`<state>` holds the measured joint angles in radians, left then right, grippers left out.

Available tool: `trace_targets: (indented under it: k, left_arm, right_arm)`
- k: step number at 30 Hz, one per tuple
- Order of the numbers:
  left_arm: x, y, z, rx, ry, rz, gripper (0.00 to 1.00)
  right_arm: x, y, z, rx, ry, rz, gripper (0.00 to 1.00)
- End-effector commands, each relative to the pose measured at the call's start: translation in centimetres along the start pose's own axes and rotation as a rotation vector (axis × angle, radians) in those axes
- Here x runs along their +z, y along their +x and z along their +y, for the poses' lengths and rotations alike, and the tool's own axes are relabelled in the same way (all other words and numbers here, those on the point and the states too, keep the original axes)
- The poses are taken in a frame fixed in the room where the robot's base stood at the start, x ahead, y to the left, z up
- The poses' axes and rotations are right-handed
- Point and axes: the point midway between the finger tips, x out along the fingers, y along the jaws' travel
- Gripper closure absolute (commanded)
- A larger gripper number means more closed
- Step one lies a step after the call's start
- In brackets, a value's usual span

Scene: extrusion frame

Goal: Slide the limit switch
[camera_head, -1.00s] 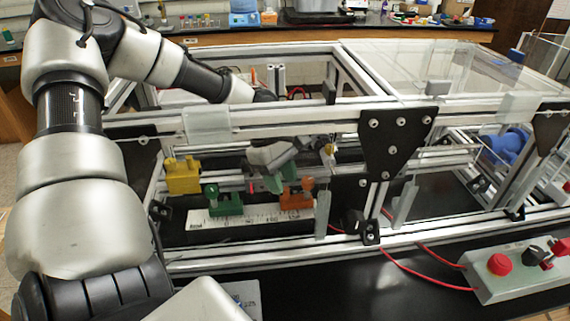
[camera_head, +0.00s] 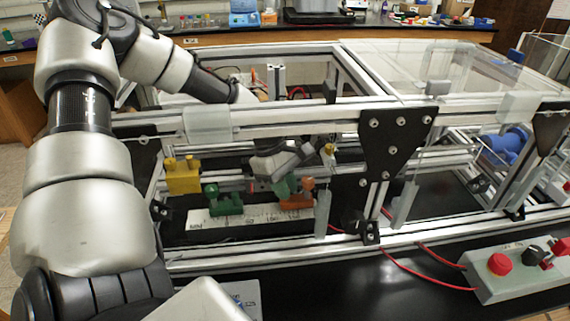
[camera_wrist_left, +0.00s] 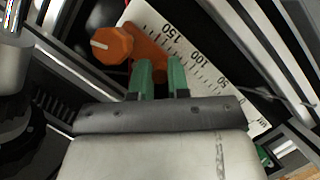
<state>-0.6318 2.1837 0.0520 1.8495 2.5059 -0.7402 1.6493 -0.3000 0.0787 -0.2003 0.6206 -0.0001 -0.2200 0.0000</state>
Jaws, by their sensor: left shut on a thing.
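An orange limit switch (camera_head: 297,200) with a round knob sits near the right end of the white ruler scale (camera_head: 262,224) inside the frame. A green limit switch (camera_head: 224,205) sits further left on the same scale. My left gripper (camera_head: 284,188) reaches down into the frame at the orange switch. In the left wrist view its green fingertips (camera_wrist_left: 161,75) are at the body of the orange switch (camera_wrist_left: 148,45), shut on it with a small gap between them. The exact contact is partly hidden. My right gripper is not in view.
A yellow block (camera_head: 183,176) with two pegs is left of the scale. An aluminium rail (camera_head: 285,122) crosses above my gripper, and a black gusset plate (camera_head: 397,143) is to the right. A control box (camera_head: 512,272) with red cables stands at the front right.

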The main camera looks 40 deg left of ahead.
Motion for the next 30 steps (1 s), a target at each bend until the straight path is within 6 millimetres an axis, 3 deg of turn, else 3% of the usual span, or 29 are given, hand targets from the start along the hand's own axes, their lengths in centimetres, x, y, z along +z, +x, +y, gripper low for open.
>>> trace_targets:
  k: [7,16,17,21,30]
  left_arm:
    - [-1.1,-0.8,-1.2,0.001,-0.001,-0.002,1.00]
    - [-1.3,-0.6,-1.4,0.001,0.000,-0.001,1.00]
    - [-1.3,-0.6,-1.4,0.001,0.000,-0.001,0.81]
    - [-1.3,-0.6,-1.4,0.001,0.000,-0.001,0.59]
    - [-1.3,-0.7,-1.4,0.001,0.000,0.000,0.58]
  right_arm:
    - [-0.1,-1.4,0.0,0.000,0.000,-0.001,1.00]
    - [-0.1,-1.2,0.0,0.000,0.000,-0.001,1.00]
    - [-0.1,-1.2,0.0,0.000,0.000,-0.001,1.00]
    - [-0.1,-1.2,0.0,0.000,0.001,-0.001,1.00]
    - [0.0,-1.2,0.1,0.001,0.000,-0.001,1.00]
